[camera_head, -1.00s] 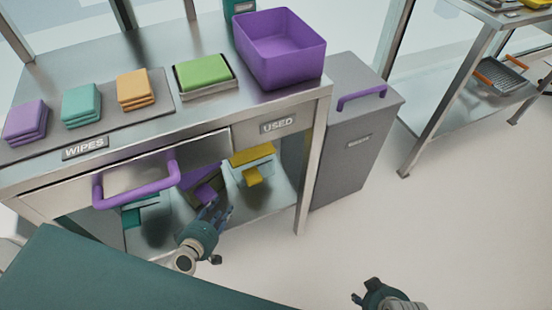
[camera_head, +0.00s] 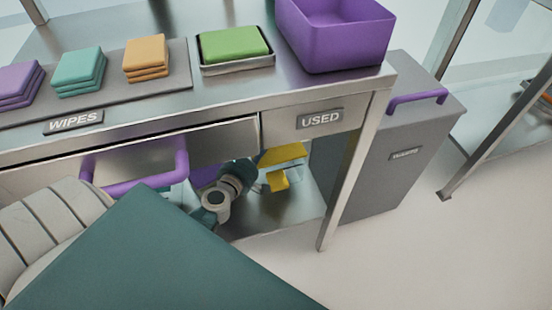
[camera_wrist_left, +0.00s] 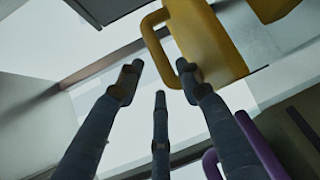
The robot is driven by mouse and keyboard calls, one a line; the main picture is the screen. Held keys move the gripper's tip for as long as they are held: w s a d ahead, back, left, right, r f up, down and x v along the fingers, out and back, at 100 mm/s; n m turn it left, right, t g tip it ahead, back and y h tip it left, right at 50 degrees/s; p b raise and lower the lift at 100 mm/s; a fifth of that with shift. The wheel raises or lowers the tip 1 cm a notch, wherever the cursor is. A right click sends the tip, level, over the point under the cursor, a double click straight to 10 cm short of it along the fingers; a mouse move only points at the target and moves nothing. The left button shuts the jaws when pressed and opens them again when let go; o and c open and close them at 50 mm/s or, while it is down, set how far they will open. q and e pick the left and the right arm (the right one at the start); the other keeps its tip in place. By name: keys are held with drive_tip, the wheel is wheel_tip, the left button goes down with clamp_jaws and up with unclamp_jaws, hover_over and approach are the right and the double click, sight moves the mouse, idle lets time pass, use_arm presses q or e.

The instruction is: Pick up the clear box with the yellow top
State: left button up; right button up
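The clear box with the yellow top (camera_head: 283,154) sits on the lower shelf under the table, below the USED label. A yellow handle (camera_head: 278,181) sticks out from its front. My left gripper (camera_head: 252,168) is just left of the box, under the table edge, its fingers partly hidden. In the left wrist view the fingers of my left gripper (camera_wrist_left: 160,84) are spread with nothing between them. The yellow handle (camera_wrist_left: 205,42) is just beyond their tips, and I cannot tell if one touches it. My right gripper is out of view.
A purple-topped box (camera_head: 205,176) is left of my left gripper, mostly hidden. The drawer's purple handle (camera_head: 140,182) juts out above. A table leg (camera_head: 340,200) and a grey waste bin (camera_head: 400,150) stand to the right. The floor in front is clear.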

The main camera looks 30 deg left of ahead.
sight(266, 135)
use_arm(q)
drive_tip(key=x, duration=0.4)
drive_tip(key=shift+w+a, duration=0.1)
drive_tip(key=shift+w, duration=0.3)
drive_tip(key=shift+w+f, duration=0.1)
drive_tip(key=shift+w, duration=0.15)
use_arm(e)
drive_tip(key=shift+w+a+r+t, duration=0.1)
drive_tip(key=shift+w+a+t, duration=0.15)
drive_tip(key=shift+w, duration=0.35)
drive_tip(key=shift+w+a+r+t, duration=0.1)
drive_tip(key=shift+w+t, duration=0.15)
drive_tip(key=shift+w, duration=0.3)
use_arm(q)
drive_tip(key=shift+c, duration=0.2)
clamp_jaws()
